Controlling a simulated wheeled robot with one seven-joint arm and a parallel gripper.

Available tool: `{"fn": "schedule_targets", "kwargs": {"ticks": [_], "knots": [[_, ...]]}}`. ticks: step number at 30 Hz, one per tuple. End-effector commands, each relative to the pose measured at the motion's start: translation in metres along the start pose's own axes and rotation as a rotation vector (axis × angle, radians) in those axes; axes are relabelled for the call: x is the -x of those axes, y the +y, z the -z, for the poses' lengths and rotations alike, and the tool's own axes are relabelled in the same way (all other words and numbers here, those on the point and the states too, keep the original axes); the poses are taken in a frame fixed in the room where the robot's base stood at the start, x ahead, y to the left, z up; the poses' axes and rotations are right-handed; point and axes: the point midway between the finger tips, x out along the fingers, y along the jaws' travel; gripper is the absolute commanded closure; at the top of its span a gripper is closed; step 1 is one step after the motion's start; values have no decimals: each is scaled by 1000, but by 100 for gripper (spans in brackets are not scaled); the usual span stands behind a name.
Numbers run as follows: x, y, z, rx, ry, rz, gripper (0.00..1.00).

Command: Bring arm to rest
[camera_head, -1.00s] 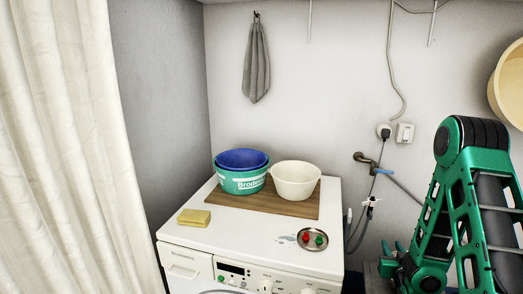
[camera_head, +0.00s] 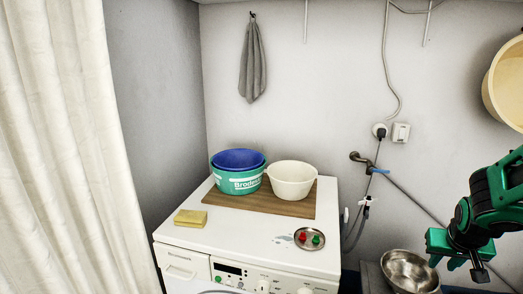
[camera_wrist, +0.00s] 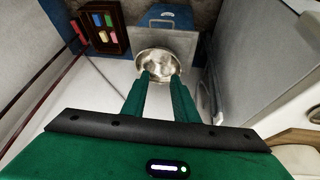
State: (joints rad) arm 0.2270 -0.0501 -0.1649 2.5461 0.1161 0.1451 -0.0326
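My gripper (camera_wrist: 161,78) shows in the wrist view with its two green fingers apart and nothing between them. A steel bowl (camera_wrist: 158,63) lies beyond the fingertips in that view, apart from them as far as I can tell. In the head view my green and black arm comes in from the right edge, bent downward. The gripper end hangs at the lower right, beside and a little above the steel bowl (camera_head: 408,270). The fingertips are hard to make out in the head view.
A washing machine (camera_head: 255,240) bears a wooden board (camera_head: 222,203), two nested tubs (camera_head: 240,183), a cream bowl (camera_head: 292,185), a yellow sponge (camera_head: 190,217) and a small metal dish (camera_head: 309,247) with red and green items. A tap (camera_head: 362,158) and hoses are on the wall.

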Motion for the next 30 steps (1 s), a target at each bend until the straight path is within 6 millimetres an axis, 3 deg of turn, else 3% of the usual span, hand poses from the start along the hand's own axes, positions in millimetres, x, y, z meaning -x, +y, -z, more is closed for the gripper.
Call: {"fn": "schedule_targets", "kwargs": {"ticks": [9, 15, 21, 30], "knots": [[99, 21, -93, -99, -294, 31, 73], [147, 24, -143, -138, -441, 67, 73], [164, 25, -162, -150, -502, 83, 73], [165, 25, -163, -150, -505, 84, 73]]}}
